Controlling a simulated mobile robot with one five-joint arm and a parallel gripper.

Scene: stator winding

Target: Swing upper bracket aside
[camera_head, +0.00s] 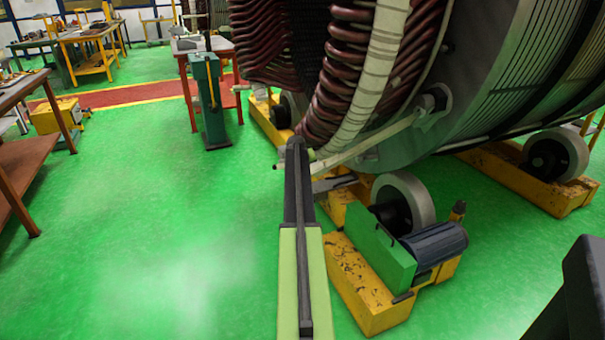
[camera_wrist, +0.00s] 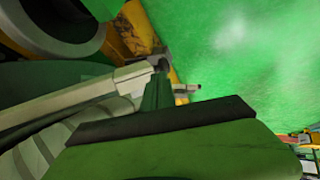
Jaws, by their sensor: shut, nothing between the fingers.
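A large stator (camera_head: 490,100) with reddish-brown coil ends fills the upper right of the head view. A pale bar-like bracket (camera_head: 375,140) slants down and left from a metal lug on its lower rim; I take it for the upper bracket. It also shows in the wrist view (camera_wrist: 75,100), with a grey end fitting. My gripper (camera_head: 296,148) is at the bracket's lower left end, and its dark green finger tip (camera_wrist: 158,90) is close beside that end in the wrist view. My gripper is shut and empty. I cannot tell whether it touches the bracket.
A roller support with a wheel (camera_head: 405,200), a dark motor (camera_head: 436,245) and a yellow base (camera_head: 365,290) stands just right of my arm. A green post (camera_head: 208,100) stands behind left. Workbenches (camera_head: 22,90) line the left. Green floor (camera_head: 150,220) is clear left of my arm.

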